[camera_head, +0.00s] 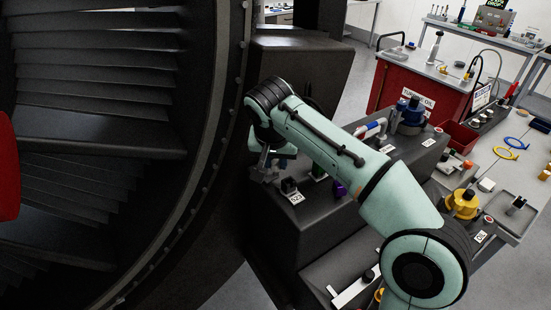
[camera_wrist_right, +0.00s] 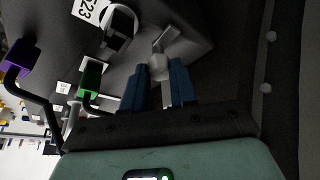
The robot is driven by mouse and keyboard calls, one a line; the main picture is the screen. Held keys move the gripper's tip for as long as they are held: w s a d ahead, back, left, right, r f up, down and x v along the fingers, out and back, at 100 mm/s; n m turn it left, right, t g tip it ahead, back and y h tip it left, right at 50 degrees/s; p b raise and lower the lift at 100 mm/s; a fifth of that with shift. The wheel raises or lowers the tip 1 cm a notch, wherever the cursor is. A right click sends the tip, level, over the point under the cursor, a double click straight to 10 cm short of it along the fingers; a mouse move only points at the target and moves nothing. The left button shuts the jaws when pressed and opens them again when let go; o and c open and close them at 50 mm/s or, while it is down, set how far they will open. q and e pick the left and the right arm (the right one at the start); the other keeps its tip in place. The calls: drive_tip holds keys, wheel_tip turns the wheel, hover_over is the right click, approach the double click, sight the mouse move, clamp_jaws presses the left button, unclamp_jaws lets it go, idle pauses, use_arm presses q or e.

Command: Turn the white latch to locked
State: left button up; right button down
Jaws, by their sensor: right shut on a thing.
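The white latch (camera_wrist_right: 158,66) looks pale grey in the right wrist view, with a round hub and a short lever pointing up and slightly right. It sits on the dark housing's face. My right gripper (camera_wrist_right: 158,84) has its two blue fingers on either side of the hub and is shut on it. In the head view my right gripper (camera_head: 270,163) is at the upper left end of the dark housing (camera_head: 290,225), beside the engine rim. The latch is hidden there by my gripper and arm. My left gripper is not in view.
A black connector with a white label (camera_head: 296,198) is close to my right gripper. Green (camera_wrist_right: 90,80) and purple (camera_wrist_right: 17,58) plugs with cables are left in the wrist view. The large engine rim (camera_head: 215,150) stands close on the left. A red cart (camera_head: 405,90) stands behind.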

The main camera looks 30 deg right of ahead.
drive_tip(key=n+y, duration=0.1)
drive_tip(key=n, duration=0.3)
drive_tip(key=shift+d+r+t, duration=0.1)
drive_tip(key=shift+d+t, duration=0.05)
drive_tip(key=shift+t, duration=0.25)
drive_tip(key=n+y, duration=0.1)
drive_tip(key=n, duration=0.1)
drive_tip(key=n+y+p, duration=0.1)
drive_tip(key=n, duration=0.2)
drive_tip(key=shift+d+n+y, duration=0.15)
drive_tip(key=shift+n+y, duration=0.15)
drive_tip(key=n+y, duration=0.1)
drive_tip(key=n, duration=0.1)
drive_tip(key=shift+n+p, duration=0.3)
drive_tip(key=shift+p, duration=0.05)
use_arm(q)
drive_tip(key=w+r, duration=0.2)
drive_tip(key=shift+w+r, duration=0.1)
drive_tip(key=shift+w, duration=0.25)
use_arm(e)
drive_tip(key=n, duration=0.2)
drive_tip(key=n+g+y, duration=0.1)
drive_tip(key=n, duration=0.1)
drive_tip(key=shift+w+d+n, duration=0.1)
drive_tip(key=shift+d+n, duration=0.05)
drive_tip(key=shift+n, duration=0.25)
drive_tip(key=shift+y, duration=0.3)
drive_tip(key=c, duration=0.9)
unclamp_jaws()
